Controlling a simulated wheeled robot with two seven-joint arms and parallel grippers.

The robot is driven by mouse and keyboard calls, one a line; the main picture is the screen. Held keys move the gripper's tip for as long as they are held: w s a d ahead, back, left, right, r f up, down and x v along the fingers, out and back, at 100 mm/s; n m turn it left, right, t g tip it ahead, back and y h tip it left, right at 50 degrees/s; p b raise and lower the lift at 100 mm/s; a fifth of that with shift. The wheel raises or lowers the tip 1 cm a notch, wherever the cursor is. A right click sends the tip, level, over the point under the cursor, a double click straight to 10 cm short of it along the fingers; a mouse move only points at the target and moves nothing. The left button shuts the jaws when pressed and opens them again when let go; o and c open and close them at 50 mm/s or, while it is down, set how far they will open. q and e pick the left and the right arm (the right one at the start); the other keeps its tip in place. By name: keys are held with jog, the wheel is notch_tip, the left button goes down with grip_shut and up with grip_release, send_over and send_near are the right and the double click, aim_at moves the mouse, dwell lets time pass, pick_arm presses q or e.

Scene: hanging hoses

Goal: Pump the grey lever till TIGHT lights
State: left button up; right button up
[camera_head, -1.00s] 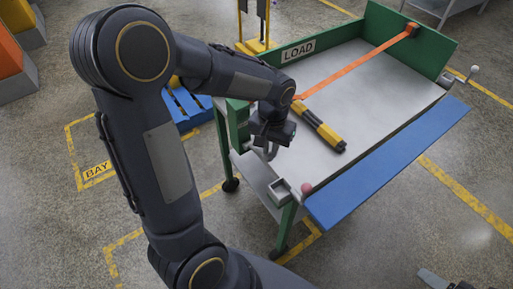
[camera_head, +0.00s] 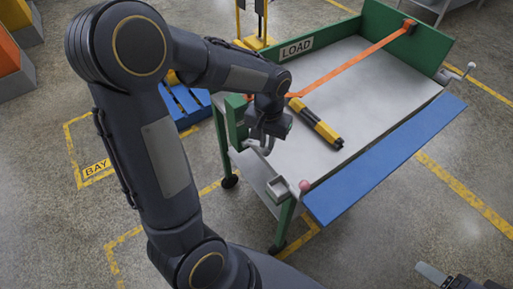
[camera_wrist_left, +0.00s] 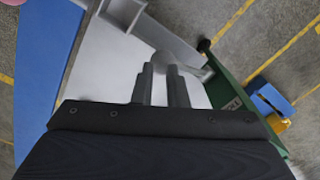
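My left gripper (camera_head: 263,142) is at the near left edge of the green-framed cart. A pale grey piece beside its fingers looks like the grey lever (camera_wrist_left: 190,55). In the left wrist view my two grey fingers (camera_wrist_left: 162,84) stand a narrow gap apart. The lever's rounded end meets their tips, but I cannot tell whether they clamp it. An orange strap (camera_head: 350,62) runs across the cart top towards my left wrist, which hides its near end. I cannot make out a TIGHT light. My right gripper (camera_head: 440,276) shows only partly at the bottom right edge.
A yellow and black bar (camera_head: 316,123) lies on the grey cart top (camera_head: 370,110). A grey bracket (camera_head: 279,188) and a pink ball (camera_head: 305,185) are at the near corner. A blue flap (camera_head: 385,160) runs along the right side. A blue pallet (camera_head: 187,103) stands behind my arm.

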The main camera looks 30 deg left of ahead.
aim_at(269, 154)
pick_arm(q)
jog(key=shift+s+d+f+b, duration=0.1)
jog(key=shift+d+f+b, duration=0.1)
jog(key=shift+f+b, duration=0.35)
jog(key=shift+s+d+f+b, duration=0.1)
jog(key=shift+d+f+b, duration=0.15)
jog(key=shift+f, duration=0.4)
jog(key=shift+s+d+f+b, duration=0.1)
jog(key=shift+d+f+b, duration=0.05)
jog(key=shift+f+b, duration=0.4)
jog(key=shift+f, duration=0.1)
jog(key=shift+s+d+f+b, duration=0.1)
jog(key=shift+d+f+b, duration=0.1)
jog(key=shift+f+b, duration=0.5)
jog(key=shift+d+f+b, duration=0.15)
jog(key=shift+f+b, duration=0.35)
jog(key=shift+f, duration=0.4)
